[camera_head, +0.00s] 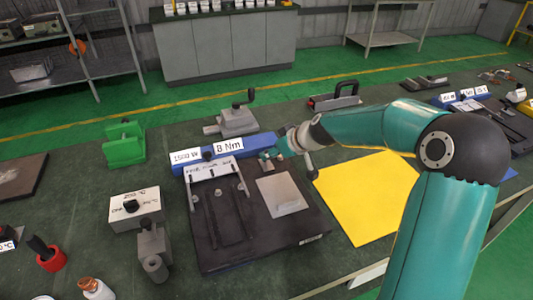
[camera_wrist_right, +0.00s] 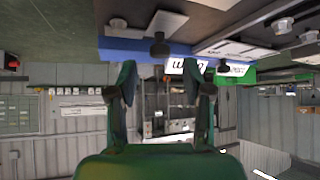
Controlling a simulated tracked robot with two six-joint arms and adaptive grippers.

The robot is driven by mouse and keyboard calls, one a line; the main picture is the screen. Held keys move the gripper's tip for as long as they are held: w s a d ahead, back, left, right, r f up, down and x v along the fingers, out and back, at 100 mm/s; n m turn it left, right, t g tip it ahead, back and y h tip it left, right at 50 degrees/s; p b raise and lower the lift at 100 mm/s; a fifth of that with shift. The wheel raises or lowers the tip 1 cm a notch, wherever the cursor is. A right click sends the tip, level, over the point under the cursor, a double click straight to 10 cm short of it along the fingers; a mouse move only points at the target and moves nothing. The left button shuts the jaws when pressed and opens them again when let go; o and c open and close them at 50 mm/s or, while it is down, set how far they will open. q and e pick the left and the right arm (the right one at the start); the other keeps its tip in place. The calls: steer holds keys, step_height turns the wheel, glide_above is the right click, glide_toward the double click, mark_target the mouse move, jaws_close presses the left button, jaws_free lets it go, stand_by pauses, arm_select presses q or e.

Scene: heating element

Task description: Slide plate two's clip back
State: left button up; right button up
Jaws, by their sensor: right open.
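A dark fixture board (camera_head: 220,256) with a blue back edge lies on the bench in the head view. It bears white labels, one reading 8 Nm (camera_head: 229,144), a pale lettered bracket (camera_head: 212,170) and a bare metal plate (camera_head: 284,196). I cannot tell which part is plate two, and its clip is not clearly distinguishable. My right gripper (camera_head: 272,156) is at the board's back edge, behind the metal plate. In the right wrist view its fingers (camera_wrist_right: 160,88) are apart with nothing between them. The blue edge (camera_wrist_right: 135,46) and dark knobs show beyond them. My left gripper is out of view.
A yellow sheet (camera_head: 362,198) lies right of the board. A grey crank vise (camera_head: 234,121) stands behind it, a green block (camera_head: 124,144) to the left, and a labelled grey block (camera_head: 137,207) at front left. Another labelled fixture (camera_head: 495,122) is at far right.

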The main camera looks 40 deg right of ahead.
steer(key=v, duration=0.6)
steer(key=shift+s+r, duration=0.2)
steer(key=shift+s, duration=0.1)
step_height(320, 180, up, 7)
steer(key=d+m+g+h+b, duration=0.1)
steer(key=m+g+h+b, duration=0.15)
steer(key=m+g, duration=0.65)
steer(key=w+a+t+h, duration=0.1)
steer(key=w+a+t, duration=0.25)
steer(key=a, duration=0.25)
steer(key=b+x, duration=0.1)
steer(key=x, duration=1.4)
steer(key=shift+w+d+f, duration=0.15)
steer(key=shift+d+f, duration=0.1)
